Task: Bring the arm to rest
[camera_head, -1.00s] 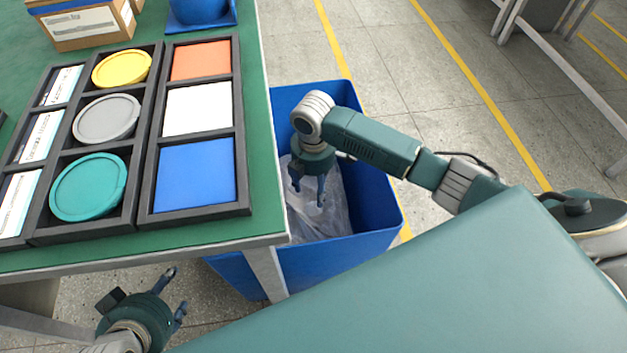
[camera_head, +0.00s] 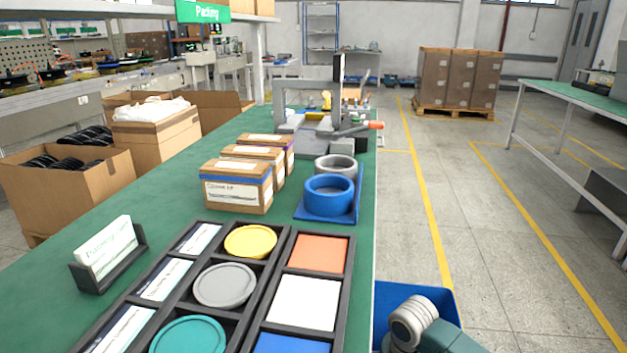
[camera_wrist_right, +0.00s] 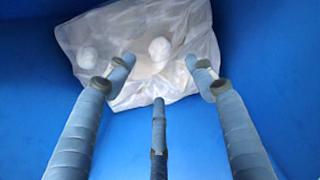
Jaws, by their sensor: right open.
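My right arm (camera_head: 418,322) shows at the bottom of the head view, over the blue bin (camera_head: 448,300) beside the table's right edge. Its gripper is out of that view. In the right wrist view my right gripper (camera_wrist_right: 158,85) is open and empty, with its fingers spread and pointing down into the blue bin (camera_wrist_right: 265,35). A crumpled clear plastic bag (camera_wrist_right: 190,30) with white lumps lies in the bin below the fingers. My left gripper is not in view.
Open boxes (camera_head: 65,180) stand left.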

